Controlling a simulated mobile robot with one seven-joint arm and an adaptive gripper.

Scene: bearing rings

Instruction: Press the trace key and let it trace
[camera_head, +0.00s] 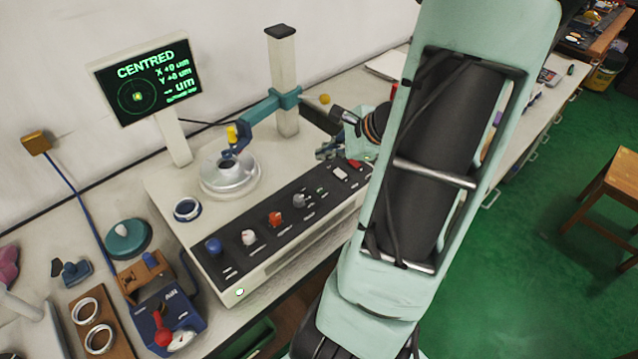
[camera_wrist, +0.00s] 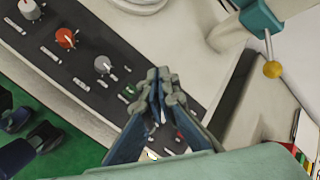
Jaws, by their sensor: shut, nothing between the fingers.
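The instrument's dark key panel (camera_head: 262,242) runs along its front edge and also shows in the wrist view (camera_wrist: 45,62). A small green key (camera_wrist: 128,93) sits past the grey knob (camera_wrist: 103,65). A pale key (camera_head: 339,172) and a red one (camera_head: 355,163) lie at the panel's right end. Labels are too small to read, so I cannot tell which is the trace key. My gripper (camera_head: 326,152) is shut and empty over the panel's right end. In the wrist view its fingertips (camera_wrist: 160,78) hide part of the panel; contact cannot be told.
The display (camera_head: 148,82) reads CENTRED, X +0 um, Y +0 um, with dashes below. A probe arm (camera_head: 262,108) reaches from the column (camera_head: 283,75) to the round metal stage (camera_head: 222,184). A loose ring (camera_head: 187,209) lies left of it.

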